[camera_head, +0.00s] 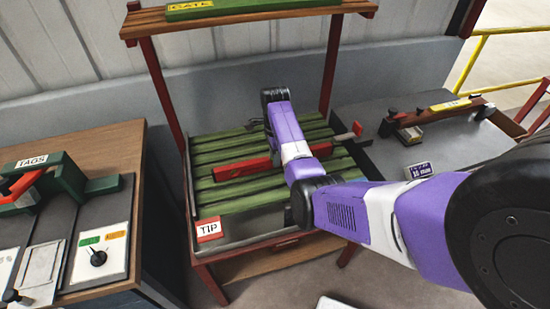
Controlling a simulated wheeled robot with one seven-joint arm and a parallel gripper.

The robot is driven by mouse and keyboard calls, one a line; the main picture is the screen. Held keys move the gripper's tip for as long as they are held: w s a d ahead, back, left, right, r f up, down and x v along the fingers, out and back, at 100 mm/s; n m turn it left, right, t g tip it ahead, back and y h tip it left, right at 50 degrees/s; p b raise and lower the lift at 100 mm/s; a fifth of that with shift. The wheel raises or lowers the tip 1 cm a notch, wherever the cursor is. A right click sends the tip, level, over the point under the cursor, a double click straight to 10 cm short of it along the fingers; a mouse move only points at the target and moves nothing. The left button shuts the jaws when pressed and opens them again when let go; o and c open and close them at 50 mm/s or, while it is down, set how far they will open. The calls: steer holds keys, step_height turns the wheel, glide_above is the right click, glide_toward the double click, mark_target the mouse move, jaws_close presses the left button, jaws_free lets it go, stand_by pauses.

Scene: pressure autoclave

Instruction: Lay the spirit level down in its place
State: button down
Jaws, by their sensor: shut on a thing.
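A long red bar (240,168), which I take to be the spirit level, lies across or just above the green slatted bed (225,203) of the red-framed stand. My purple forearm crosses in front of its middle. Whether it touches the slats cannot be told. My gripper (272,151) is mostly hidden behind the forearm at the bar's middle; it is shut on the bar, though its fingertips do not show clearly. No separate marked place for the level can be made out.
A TIP sign (209,229) stands at the bed's front left corner. A lever with a red knob (357,129) sticks out at the right. A wooden shelf (150,23) spans above. A TAGS bench (130,160) stands left; a grey counter (450,145) stands right.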

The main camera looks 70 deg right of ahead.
steer(key=shift+f, duration=0.25)
steer(key=c, duration=1.3)
jaws_free()
step_height(320, 180, up, 11)
steer(key=shift+r, duration=0.7)
